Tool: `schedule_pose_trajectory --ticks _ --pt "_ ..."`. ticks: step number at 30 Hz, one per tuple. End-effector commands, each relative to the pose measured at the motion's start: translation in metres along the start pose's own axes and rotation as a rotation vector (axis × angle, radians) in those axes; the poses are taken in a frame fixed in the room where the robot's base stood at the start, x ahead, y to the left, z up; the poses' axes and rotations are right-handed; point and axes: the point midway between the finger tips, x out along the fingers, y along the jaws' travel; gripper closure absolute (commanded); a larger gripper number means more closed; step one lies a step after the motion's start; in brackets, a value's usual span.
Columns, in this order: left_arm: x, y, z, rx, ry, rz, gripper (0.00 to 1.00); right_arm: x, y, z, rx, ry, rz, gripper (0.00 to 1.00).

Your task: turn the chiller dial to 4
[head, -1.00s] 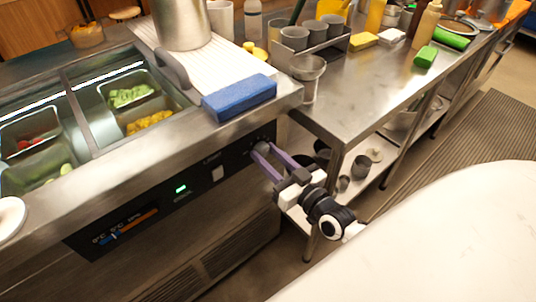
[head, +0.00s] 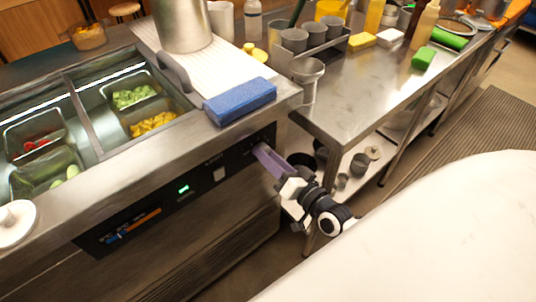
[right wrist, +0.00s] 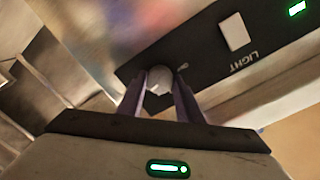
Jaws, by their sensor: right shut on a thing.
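The chiller's black control panel (head: 202,182) runs along the front of the steel counter. Its dial (right wrist: 159,79) is a pale round knob at the panel's end, seen in the right wrist view between my fingers. My right gripper (head: 259,151) is shut on the dial, with one purple finger on each side; it also shows in the right wrist view (right wrist: 161,84). In the head view the fingers hide the dial. I cannot read any numbers around it or tell its setting. My left gripper is not in view.
A light switch (head: 219,174) and a green-lit display (head: 183,189) sit on the panel. A blue sponge block (head: 240,101) lies on the counter above. A steel table (head: 350,105) with cups and bottles stands at the right, close to my right arm.

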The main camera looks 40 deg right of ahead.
Motion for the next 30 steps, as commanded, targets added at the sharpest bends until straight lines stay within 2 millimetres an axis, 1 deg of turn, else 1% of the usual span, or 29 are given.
schedule_pose_trajectory --ticks 6,17,18,21,30 --pt "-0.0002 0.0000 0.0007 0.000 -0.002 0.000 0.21 -0.0002 0.0003 0.0002 0.034 -0.001 0.001 0.90" --pt "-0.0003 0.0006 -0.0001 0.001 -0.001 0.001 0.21 -0.0002 0.0003 0.0003 0.039 -0.002 0.001 0.90" --pt "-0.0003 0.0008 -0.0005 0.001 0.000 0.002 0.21 -0.0002 0.0003 0.0003 0.039 -0.002 0.001 0.63" --pt "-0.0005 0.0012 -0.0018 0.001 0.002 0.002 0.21 -0.0002 0.0002 0.0003 0.038 -0.002 0.001 0.49" --pt "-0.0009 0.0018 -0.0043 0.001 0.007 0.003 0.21 -0.0018 0.0003 0.0004 0.036 -0.002 0.001 0.49"
